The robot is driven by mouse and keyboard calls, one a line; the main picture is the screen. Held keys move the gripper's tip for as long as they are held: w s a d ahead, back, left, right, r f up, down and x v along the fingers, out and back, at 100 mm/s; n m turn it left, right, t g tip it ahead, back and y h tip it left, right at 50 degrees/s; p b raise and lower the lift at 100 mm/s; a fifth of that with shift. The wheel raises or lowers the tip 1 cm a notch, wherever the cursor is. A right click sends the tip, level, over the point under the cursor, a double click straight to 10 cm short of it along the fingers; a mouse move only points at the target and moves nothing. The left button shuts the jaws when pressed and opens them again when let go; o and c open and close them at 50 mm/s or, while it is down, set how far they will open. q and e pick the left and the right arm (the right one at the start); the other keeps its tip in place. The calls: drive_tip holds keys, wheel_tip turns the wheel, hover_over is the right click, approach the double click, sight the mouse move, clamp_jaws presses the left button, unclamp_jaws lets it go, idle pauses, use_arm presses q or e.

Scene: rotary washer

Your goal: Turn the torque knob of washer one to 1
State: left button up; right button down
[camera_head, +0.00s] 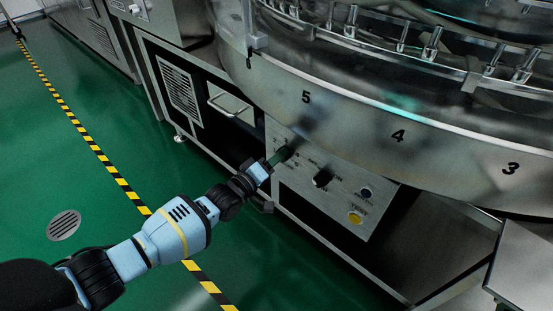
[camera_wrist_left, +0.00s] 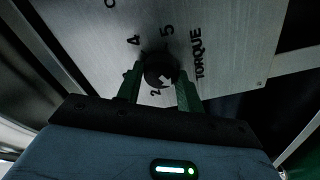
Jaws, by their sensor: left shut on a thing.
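The torque knob (camera_wrist_left: 160,72) is a round black knob with a white mark, on a brushed metal panel (camera_wrist_left: 220,40) with the word TORQUE beside it. The numbers 4, 5 and 2 show around it; the 1 is not clearly visible. The white mark sits on the knob's lower right side in the left wrist view. My left gripper (camera_wrist_left: 160,90) has its green fingers closed on either side of the knob.
A second dark knob (camera_head: 322,180), a dark round button (camera_head: 366,193) and a yellow button (camera_head: 355,217) sit to the right on the panel. The numbered rotary ring (camera_head: 350,119) overhangs above.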

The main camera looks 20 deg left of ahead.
idle(0.3)
use_arm(q)
drive_tip(key=o, duration=0.9)
drive_tip(key=shift+o, duration=0.5)
use_arm(e)
drive_tip(key=shift+s, duration=0.3)
drive_tip(key=shift+s, duration=0.1)
use_arm(q)
drive_tip(key=shift+s, duration=0.1)
use_arm(e)
drive_tip(key=shift+r, duration=0.1)
use_arm(q)
drive_tip(key=p+v, duration=0.3)
drive_tip(key=v, duration=0.4)
drive_tip(key=shift+s+a, duration=0.15)
drive_tip(key=shift+s, duration=0.15)
use_arm(e)
drive_tip(key=shift+w+r+t, duration=0.15)
drive_tip(key=shift+w+r, duration=0.2)
drive_tip(key=shift+r, duration=0.4)
drive_tip(key=shift+w+r+t, duration=0.15)
drive_tip(key=shift+w+r, duration=0.15)
drive_tip(key=shift+r, duration=0.4)
